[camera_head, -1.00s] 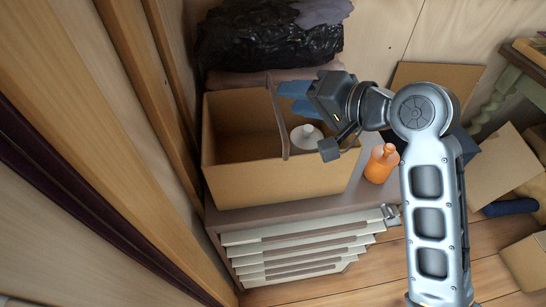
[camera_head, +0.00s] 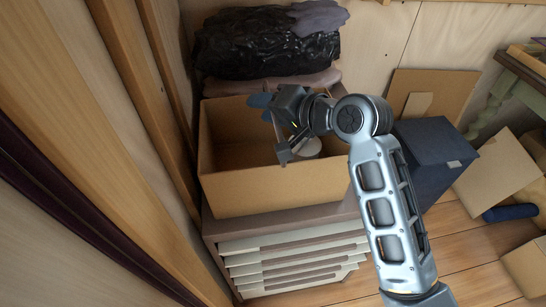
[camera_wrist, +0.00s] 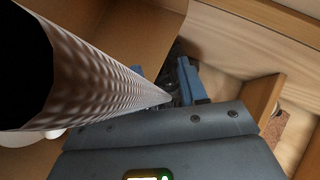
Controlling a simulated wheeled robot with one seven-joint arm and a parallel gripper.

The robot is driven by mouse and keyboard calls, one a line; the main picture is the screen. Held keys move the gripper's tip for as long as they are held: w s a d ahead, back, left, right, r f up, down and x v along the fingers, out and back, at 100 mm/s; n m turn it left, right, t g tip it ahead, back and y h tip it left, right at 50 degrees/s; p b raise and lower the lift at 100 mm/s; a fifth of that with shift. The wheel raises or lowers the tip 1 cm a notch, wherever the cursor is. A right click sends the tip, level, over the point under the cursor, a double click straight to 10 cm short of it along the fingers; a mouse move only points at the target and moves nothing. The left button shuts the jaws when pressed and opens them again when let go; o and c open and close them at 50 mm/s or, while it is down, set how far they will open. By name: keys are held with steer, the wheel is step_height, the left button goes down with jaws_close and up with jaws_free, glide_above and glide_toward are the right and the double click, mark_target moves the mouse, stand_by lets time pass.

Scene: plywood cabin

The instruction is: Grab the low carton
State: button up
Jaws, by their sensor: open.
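The low carton (camera_head: 275,192) is an open brown cardboard box on top of a drawer cabinet. Its cardboard also shows in the wrist view (camera_wrist: 125,35). My gripper (camera_head: 262,107) is open, with its blue fingers over the right part of the carton near its back edge. In the wrist view the fingers (camera_wrist: 165,80) stand apart, and I see nothing clearly held between them.
A black crumpled bag (camera_head: 265,45) lies behind the carton. The cabinet (camera_head: 290,262) has several drawers. A dark blue box (camera_head: 440,155) stands to the right. A wooden wall is close on the left. A mottled tube (camera_wrist: 100,75) crosses the wrist view.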

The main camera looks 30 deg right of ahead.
steer(key=shift+c, duration=0.3)
jaws_close()
stand_by(1.1)
